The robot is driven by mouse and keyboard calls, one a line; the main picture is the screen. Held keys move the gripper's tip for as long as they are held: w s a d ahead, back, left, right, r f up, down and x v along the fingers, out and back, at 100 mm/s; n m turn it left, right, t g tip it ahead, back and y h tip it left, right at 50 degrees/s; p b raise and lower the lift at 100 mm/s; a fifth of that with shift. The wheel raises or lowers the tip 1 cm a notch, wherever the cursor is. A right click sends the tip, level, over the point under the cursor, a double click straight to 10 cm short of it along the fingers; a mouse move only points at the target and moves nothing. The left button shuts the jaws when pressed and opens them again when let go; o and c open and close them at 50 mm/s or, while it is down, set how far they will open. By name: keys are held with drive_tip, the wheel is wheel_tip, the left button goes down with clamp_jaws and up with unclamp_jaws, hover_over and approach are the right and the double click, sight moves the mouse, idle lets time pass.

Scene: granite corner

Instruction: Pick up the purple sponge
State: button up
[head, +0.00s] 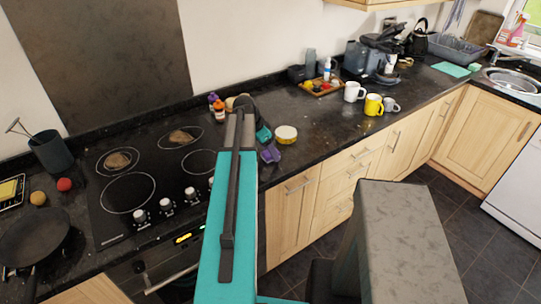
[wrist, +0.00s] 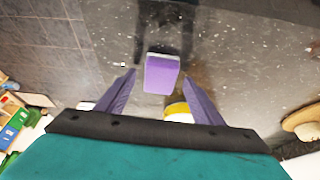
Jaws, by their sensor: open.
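The purple sponge (wrist: 162,74) lies on the dark worktop in the wrist view, a block with a paler far end. My gripper (wrist: 159,77) is open, with one purple finger on each side of the sponge in the picture and a gap on both sides. The fingers do not appear to touch it; how far the tips are above the worktop is hard to tell. In the head view, a small purple shape (head: 270,154) shows beside my teal gripper end, near the counter's front edge. I cannot tell there whether it is sponge or finger.
A yellow-and-white round tub (head: 286,134) stands close by; it also shows between the fingers in the wrist view (wrist: 178,112). Bottles (head: 219,110) stand behind my arm. The hob (head: 128,192) is left. Mugs (head: 374,105) stand farther right. The worktop between tub and mugs is clear.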

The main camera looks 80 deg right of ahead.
drive_tip(key=c, duration=1.1)
drive_tip(key=shift+r, duration=0.1)
drive_tip(key=shift+r+b, duration=0.9)
drive_tip(key=shift+r, duration=0.5)
drive_tip(key=shift+a+r, duration=0.15)
drive_tip(key=shift+r, duration=0.1)
drive_tip(key=a+b, duration=0.1)
drive_tip(key=a, duration=0.3)
drive_tip(key=a+b, duration=0.2)
drive_tip(key=a, duration=0.2)
drive_tip(key=a+r+b, duration=0.1)
drive_tip(key=a, duration=0.4)
drive_tip(key=shift+s, duration=0.2)
drive_tip(key=shift+a+f+b, duration=0.1)
drive_tip(key=shift+a+b, duration=0.2)
drive_tip(key=shift+b, duration=0.35)
drive_tip(key=shift+a+r+b, duration=0.15)
drive_tip(key=shift+a+b, duration=0.35)
drive_tip(key=shift+b, duration=0.1)
drive_tip(key=shift+a+r+b, duration=0.15)
drive_tip(key=shift+a+b, duration=0.35)
drive_tip(key=shift+b, duration=0.05)
